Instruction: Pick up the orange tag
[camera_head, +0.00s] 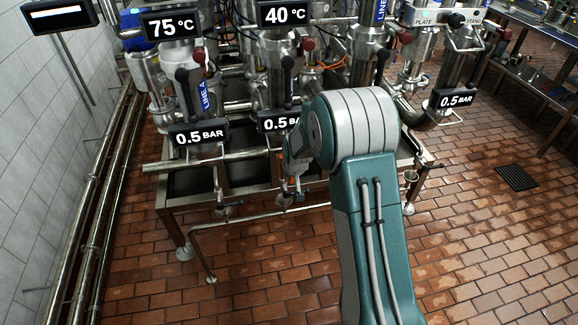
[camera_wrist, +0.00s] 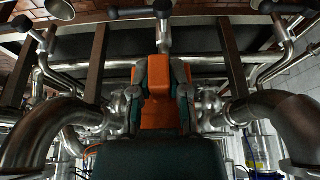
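My gripper (camera_wrist: 161,62) shows in the wrist view as two grey fingers standing apart above a dark teal body. An orange surface fills the space between the fingers and shows beside them. I cannot tell whether it is the orange tag or part of my gripper. In the head view my gripper (camera_head: 290,185) is small and partly hidden behind my arm, low in front of the pipe stand, with a little orange above it. No separate orange tag can be made out for certain in either view.
The metal pipe stand (camera_head: 170,199) carries several valves, pipes and black display signs (camera_head: 199,133). A tiled wall with long pipes (camera_head: 100,190) runs along the left. A workbench (camera_head: 540,70) stands at the back right.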

